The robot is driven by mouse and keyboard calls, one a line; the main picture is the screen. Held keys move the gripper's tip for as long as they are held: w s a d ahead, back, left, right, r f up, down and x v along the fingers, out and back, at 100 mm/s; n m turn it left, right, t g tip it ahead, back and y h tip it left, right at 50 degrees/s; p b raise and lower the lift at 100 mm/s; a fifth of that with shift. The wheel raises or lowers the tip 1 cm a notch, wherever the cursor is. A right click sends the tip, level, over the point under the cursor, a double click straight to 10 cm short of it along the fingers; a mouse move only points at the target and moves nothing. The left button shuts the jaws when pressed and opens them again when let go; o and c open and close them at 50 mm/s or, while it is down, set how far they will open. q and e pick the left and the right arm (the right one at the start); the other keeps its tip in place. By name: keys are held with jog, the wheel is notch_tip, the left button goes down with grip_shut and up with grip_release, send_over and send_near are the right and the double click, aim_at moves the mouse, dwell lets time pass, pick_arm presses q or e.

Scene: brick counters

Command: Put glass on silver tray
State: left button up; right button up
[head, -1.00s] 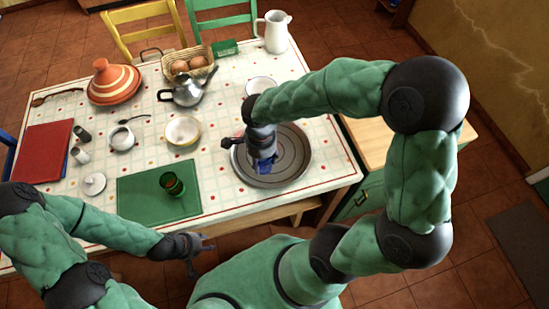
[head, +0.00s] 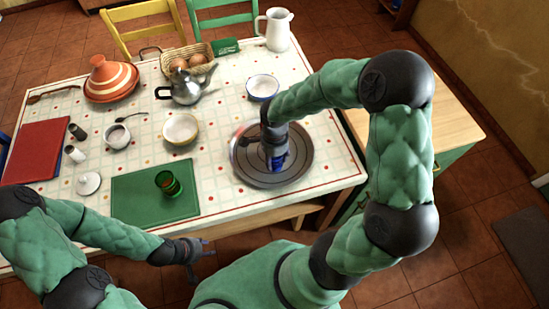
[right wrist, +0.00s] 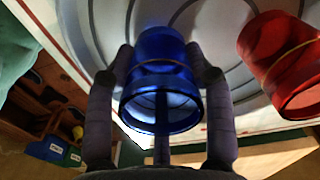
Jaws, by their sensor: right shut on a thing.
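The silver tray (head: 300,165) is a round, ringed plate near the table's right front edge. My right gripper (head: 277,158) is over the tray, shut on a blue glass (head: 278,164). In the right wrist view the blue glass (right wrist: 160,85) sits between the two fingers, in front of the tray (right wrist: 225,40); whether its base touches the tray I cannot tell. A red glass (right wrist: 283,62) stands on the tray beside it, hidden in the head view. A green glass (head: 168,184) stands on a green board. My left gripper (head: 199,254) is open and empty off the table's front edge.
The green board (head: 130,195) lies left of the tray. A white-and-yellow bowl (head: 181,129), a blue-rimmed bowl (head: 262,87) and a teapot (head: 187,86) stand behind. A tagine (head: 110,79), egg basket (head: 190,60) and white pitcher (head: 275,30) are further back.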

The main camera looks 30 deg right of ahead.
jog(key=shift+r, duration=0.1)
jog(key=o, duration=1.3)
jog(key=shift+c, duration=0.2)
notch_tip(320, 180, up, 12)
jog(key=p, duration=0.4)
